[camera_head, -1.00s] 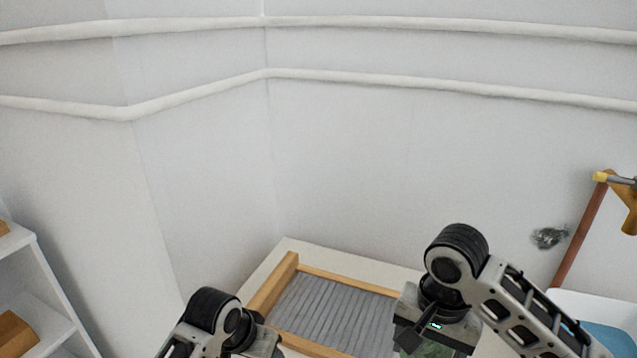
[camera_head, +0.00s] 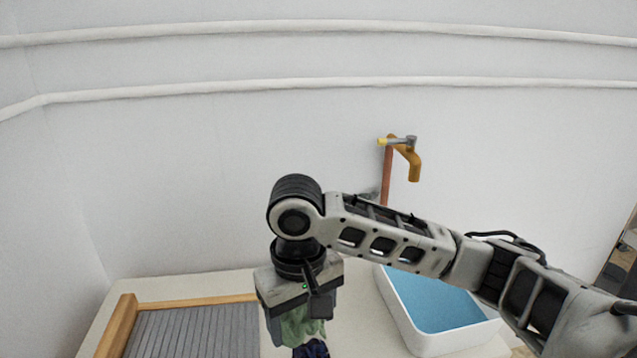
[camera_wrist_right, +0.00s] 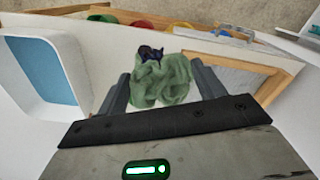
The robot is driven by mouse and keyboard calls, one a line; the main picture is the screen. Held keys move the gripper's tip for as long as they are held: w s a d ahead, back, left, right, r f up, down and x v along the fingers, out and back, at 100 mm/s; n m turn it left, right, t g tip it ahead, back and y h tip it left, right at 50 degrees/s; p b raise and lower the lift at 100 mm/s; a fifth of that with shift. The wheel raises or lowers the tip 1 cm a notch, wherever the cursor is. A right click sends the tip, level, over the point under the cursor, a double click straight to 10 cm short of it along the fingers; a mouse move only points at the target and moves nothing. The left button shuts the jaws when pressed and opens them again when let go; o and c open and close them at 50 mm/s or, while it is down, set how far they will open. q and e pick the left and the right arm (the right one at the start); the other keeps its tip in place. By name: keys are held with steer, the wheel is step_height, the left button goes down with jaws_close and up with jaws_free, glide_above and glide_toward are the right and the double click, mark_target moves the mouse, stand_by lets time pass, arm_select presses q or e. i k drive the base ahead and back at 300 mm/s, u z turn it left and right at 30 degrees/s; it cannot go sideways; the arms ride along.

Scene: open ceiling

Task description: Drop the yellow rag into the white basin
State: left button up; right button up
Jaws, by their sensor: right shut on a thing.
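My right gripper (camera_head: 298,322) is shut on a green rag (camera_head: 300,330) and holds it at the counter, left of the basin. In the right wrist view the bunched green rag (camera_wrist_right: 163,82) sits between the two fingers. A dark blue cloth-like thing (camera_head: 311,349) shows just below it; I cannot tell if it touches the rag. The white basin (camera_head: 415,337) with blue inside stands to the right of the gripper, partly behind my right arm. It also shows at the left of the right wrist view (camera_wrist_right: 83,45). I see no yellow rag. My left gripper is not in view.
A wood-framed grey ribbed board (camera_head: 190,335) lies on the pale counter (camera_head: 200,287) left of the gripper. A brass tap (camera_head: 408,160) on a copper pipe rises behind the basin. Red, green and yellow round things (camera_wrist_right: 140,24) lie beyond the counter.

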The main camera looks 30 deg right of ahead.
mark_target(434, 305)
steer(key=z, duration=1.75)
steer(key=k, duration=0.5)
steer(key=z, duration=1.4)
steer(key=i, duration=1.1)
steer(key=u, duration=2.8)
steer(key=i, duration=0.5)
steer(key=u, duration=0.05)
